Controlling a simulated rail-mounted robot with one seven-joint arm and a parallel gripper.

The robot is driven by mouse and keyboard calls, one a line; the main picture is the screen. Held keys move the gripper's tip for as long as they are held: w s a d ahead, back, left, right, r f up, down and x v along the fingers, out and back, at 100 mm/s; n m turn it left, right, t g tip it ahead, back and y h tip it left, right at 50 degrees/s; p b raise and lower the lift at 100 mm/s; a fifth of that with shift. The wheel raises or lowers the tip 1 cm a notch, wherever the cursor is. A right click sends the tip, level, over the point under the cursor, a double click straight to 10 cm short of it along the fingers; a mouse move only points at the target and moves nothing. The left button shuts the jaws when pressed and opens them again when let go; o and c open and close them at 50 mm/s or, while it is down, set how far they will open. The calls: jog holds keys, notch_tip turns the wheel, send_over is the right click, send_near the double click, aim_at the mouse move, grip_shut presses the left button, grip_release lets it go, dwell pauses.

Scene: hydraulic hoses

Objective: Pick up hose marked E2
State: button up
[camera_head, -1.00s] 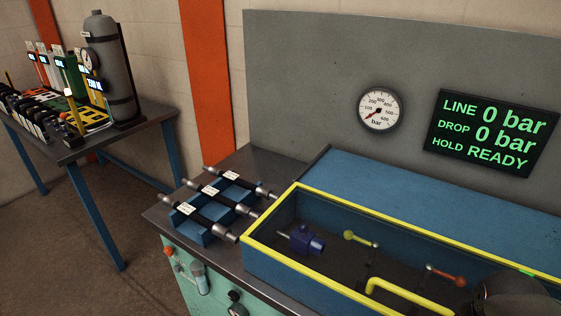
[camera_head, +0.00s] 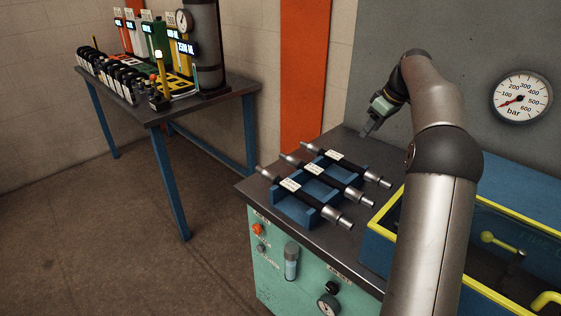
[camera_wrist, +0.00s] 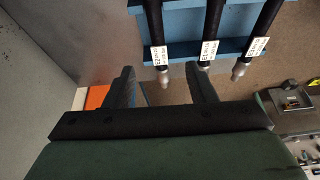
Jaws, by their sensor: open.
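Three black hoses with silver end fittings and white tags lie side by side on a blue rack (camera_head: 293,208). In the wrist view the leftmost hose (camera_wrist: 153,22), nearest the grey panel, has a tag that appears to read E2. It seems to be the rear hose (camera_head: 352,166) in the head view. The middle hose (camera_wrist: 213,20) and right hose (camera_wrist: 265,20) have tags too small to read surely. My gripper (camera_head: 366,132) is beyond the rack near the back panel. In the wrist view my gripper (camera_wrist: 163,84) is open and empty, its fingers short of the hose ends.
The grey back panel (camera_wrist: 35,80) is close on the left of the wrist view. A yellow-rimmed blue trough (camera_head: 378,237) stands right of the rack. A second table (camera_head: 150,115) with bottles and a cylinder is at the left. Bare bench top surrounds the rack.

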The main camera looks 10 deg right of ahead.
jog(key=w+f, duration=0.1)
send_over(344, 160)
jog(key=s+d, duration=0.2)
jog(key=s, duration=0.1)
jog(key=f, duration=0.9)
jog(key=shift+w+a+f, duration=0.15)
jog(key=shift+w, duration=0.05)
jog(key=shift+w+p+x, duration=0.2)
jog(key=shift+p+x, duration=0.1)
jog(key=shift+x, duration=1.3)
jog(key=shift+w+p+x, duration=0.15)
jog(key=shift+p+x, duration=0.15)
jog(key=shift+x, duration=1.3)
jog(key=shift+a+r, duration=0.1)
jog(key=shift+r, duration=0.15)
grip_shut()
